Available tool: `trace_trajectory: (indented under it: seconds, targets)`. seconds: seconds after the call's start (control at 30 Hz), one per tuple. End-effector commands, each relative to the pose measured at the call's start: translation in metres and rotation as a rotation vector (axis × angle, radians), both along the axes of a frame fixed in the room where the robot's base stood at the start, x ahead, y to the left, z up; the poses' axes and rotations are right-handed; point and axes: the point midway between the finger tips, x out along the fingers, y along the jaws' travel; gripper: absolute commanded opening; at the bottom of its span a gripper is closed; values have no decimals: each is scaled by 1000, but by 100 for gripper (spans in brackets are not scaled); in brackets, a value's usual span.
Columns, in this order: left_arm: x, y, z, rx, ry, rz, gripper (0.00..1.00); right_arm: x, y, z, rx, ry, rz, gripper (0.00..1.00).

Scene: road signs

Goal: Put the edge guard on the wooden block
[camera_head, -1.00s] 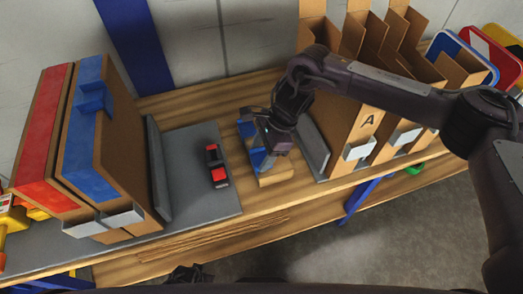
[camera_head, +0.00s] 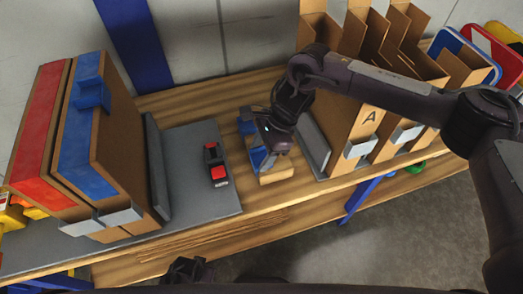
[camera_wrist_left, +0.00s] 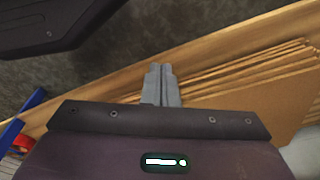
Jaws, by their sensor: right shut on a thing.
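The wooden block (camera_head: 277,172) lies on the bench, left of the grey upright plate. A blue piece, which I take for the edge guard (camera_head: 257,157), is at the block's left side. My right gripper (camera_head: 268,158) is low over the block and shut on the blue piece; its fingers and the wrist hide much of the contact. I cannot tell how fully the guard sits on the block. Another blue part (camera_head: 246,124) shows behind the gripper. My left gripper (camera_wrist_left: 160,84) is shut and empty, low in front of the bench.
A red and black object (camera_head: 216,166) lies on the grey mat (camera_head: 197,196). Cardboard boxes with red and blue faces (camera_head: 85,150) stand at left. Cardboard dividers marked A (camera_head: 366,118) stand at right. Flat cardboard sheets (camera_wrist_left: 255,80) lie under the bench top.

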Motion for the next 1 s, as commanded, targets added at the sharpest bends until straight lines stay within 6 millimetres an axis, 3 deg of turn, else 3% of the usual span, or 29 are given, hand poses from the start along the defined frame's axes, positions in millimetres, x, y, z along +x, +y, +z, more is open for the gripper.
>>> trace_trajectory:
  seconds: [0.43, 0.47, 0.6, 1.0]
  targets:
    - [7, -2, 10, -1, -4, -4, 0, 0, 0, -3, 0, 0, 0, 33]
    - [8, -2, 10, -1, -5, -4, 0, 0, 0, -3, 0, 0, 0, 58]
    - [7, -2, 10, -1, -3, -4, 0, 0, 0, -3, 0, 0, 0, 76]
    - [7, -2, 11, -2, -9, -3, 0, 0, 0, 0, 0, 0, 0, 78]
